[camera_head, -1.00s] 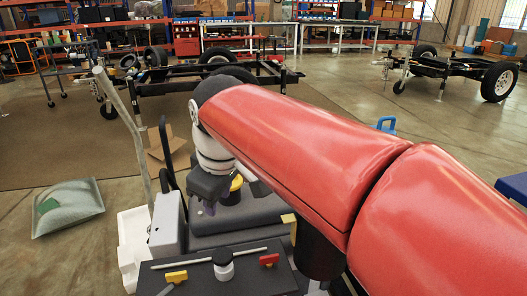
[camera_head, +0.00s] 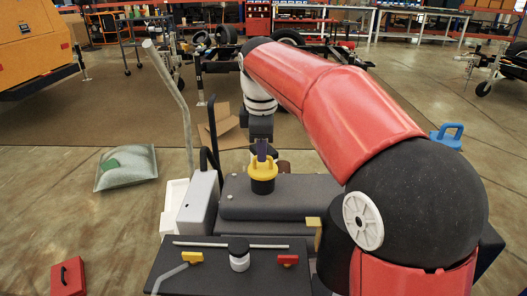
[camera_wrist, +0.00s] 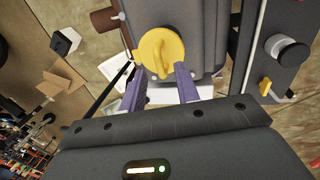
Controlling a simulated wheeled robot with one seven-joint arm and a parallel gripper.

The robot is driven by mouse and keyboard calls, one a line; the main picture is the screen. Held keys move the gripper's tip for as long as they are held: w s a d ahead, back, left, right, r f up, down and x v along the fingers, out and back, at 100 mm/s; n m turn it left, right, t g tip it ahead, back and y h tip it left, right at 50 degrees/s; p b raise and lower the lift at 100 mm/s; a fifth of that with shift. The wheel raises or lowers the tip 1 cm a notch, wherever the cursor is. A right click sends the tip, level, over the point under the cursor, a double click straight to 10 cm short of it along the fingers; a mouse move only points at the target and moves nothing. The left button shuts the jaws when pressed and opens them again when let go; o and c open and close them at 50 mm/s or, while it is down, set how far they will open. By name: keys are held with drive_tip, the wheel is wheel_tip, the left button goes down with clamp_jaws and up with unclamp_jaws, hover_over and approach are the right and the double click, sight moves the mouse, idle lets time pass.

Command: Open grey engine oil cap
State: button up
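A round yellow cap (camera_head: 263,184) with a raised grip bar sits on top of the grey engine block (camera_head: 300,200). It also shows in the wrist view (camera_wrist: 158,48), with its grip bar upright in the picture. My gripper (camera_head: 261,152) is over the cap in the head view. In the wrist view its two purple fingers (camera_wrist: 160,70) are spread apart and empty, with their tips close to the cap's lower edge. I cannot tell whether they touch it. A second cap, black with a white collar (camera_head: 239,258), stands on the dark front panel.
The front panel (camera_head: 190,272) carries a rod, a yellow lever (camera_head: 193,257) and a red lever (camera_head: 288,260). A grey box (camera_head: 199,200) and a thin pole (camera_head: 174,85) stand left of the engine. A blue jerrycan (camera_head: 447,135) is on the floor at right.

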drive_tip(key=shift+w+f, duration=0.15)
drive_tip(key=shift+f, duration=0.55)
clamp_jaws()
drive_tip(key=shift+r, duration=0.1)
